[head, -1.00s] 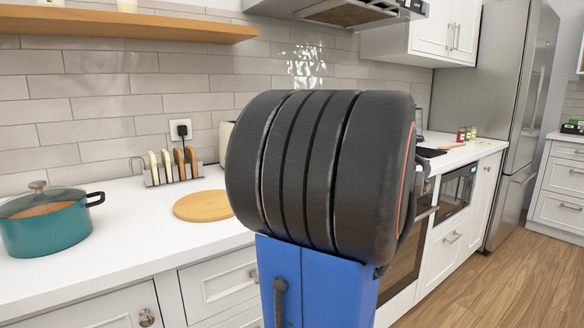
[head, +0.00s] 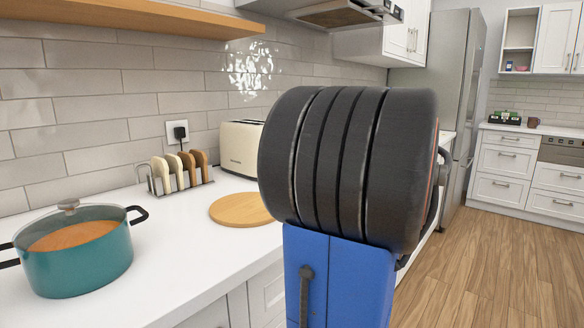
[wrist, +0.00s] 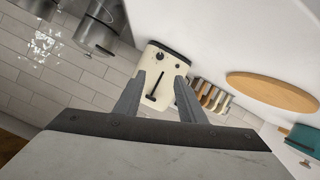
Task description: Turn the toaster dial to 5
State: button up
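The cream toaster (head: 241,147) stands on the white counter against the tiled wall, partly hidden behind my arm in the head view. In the wrist view the toaster (wrist: 160,76) shows its end face, with a dark slot and lever and small dark round knobs. Which knob is the dial, and its setting, are too small to read. My gripper (wrist: 160,97) shows in the wrist view with its two grey fingers apart and nothing between them. The fingers overlap the toaster in the picture, but it looks some distance beyond them.
A toast rack (head: 180,174) with bread slices stands left of the toaster. A round wooden board (head: 240,208) lies in front. A teal pot (head: 78,264) is at the left. A wooden shelf (head: 130,20) hangs above. Open floor (head: 500,230) lies to the right.

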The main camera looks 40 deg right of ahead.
jog(key=x, duration=1.7)
jog(key=shift+f, duration=0.1)
grip_shut()
